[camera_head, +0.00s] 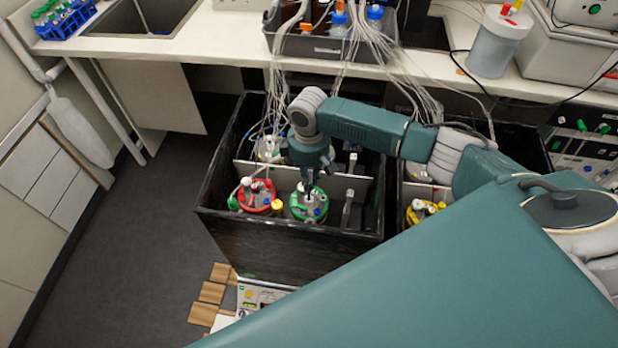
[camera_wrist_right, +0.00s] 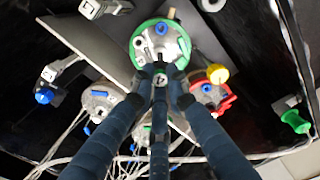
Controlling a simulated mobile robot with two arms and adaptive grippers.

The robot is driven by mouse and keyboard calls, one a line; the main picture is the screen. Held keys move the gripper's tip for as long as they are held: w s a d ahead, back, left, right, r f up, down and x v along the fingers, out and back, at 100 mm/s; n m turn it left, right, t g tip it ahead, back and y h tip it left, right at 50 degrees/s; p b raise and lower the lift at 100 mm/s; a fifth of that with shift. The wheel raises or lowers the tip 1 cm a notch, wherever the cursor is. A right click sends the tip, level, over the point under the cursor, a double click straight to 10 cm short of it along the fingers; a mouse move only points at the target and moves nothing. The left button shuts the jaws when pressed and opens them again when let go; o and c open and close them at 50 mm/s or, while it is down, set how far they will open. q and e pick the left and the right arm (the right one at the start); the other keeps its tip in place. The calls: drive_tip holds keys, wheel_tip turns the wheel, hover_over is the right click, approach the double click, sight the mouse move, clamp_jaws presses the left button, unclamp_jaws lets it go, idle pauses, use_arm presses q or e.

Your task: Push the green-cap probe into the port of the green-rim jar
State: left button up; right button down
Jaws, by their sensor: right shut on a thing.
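The green-rim jar (camera_head: 309,205) stands in the front of the dark box, right of a red-rim jar (camera_head: 257,196). In the wrist view the green-rim jar (camera_wrist_right: 161,43) shows its grey lid, with a blue port piece and other fittings. My right gripper (camera_head: 309,187) reaches down onto this lid from above. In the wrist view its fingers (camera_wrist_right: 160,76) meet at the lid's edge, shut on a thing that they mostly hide. I cannot make out its cap or how deep its tip sits. My left gripper is not in view.
A loose green-ended piece (camera_wrist_right: 295,121) shows beside the red-rim jar (camera_wrist_right: 209,93), which has a yellow cap (camera_wrist_right: 217,73) near it. Upright clips, a divider (camera_head: 290,176) and hanging tubes crowd the box. A yellow-rim jar (camera_head: 424,211) stands right, in another box.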

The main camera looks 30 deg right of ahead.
drive_tip(key=shift+f+b, duration=1.1)
drive_tip(key=shift+f, duration=2.25)
idle(3.0)
drive_tip(key=c, duration=1.6)
unclamp_jaws()
drive_tip(key=shift+c, duration=0.2)
drive_tip(key=shift+r, duration=0.1)
wheel_tip(320, 180, up, 12)
drive_tip(key=shift+f, duration=0.1)
